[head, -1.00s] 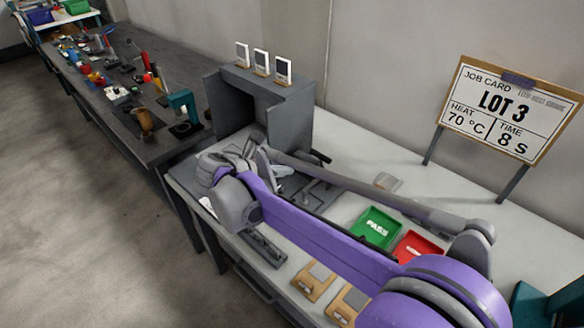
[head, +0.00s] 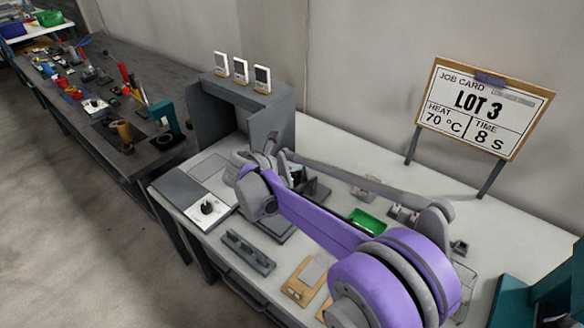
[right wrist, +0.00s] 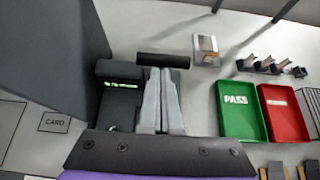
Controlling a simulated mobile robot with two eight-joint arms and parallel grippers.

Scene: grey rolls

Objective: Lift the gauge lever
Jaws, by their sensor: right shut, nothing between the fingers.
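My right gripper (right wrist: 161,73) is shut and empty in the right wrist view. Its two pale fingers lie together, with their tips just below a dark horizontal bar (right wrist: 163,61), which looks like the gauge lever. I cannot tell whether they touch it. A dark gauge body (right wrist: 121,84) with a lit green display sits left of the fingers; its lower part is partly hidden by my gripper. In the head view my right gripper (head: 273,143) is in front of the grey booth, and my arm hides much of the gauge. My left gripper is not in view.
The green PASS tray (right wrist: 241,112) and red tray (right wrist: 284,114) lie right of the gripper. A grey booth (head: 274,118) stands behind it. A knob panel (head: 208,208), a slotted dark block (head: 248,252) and wooden holders are on the bench. A job card (head: 484,107) stands at the back.

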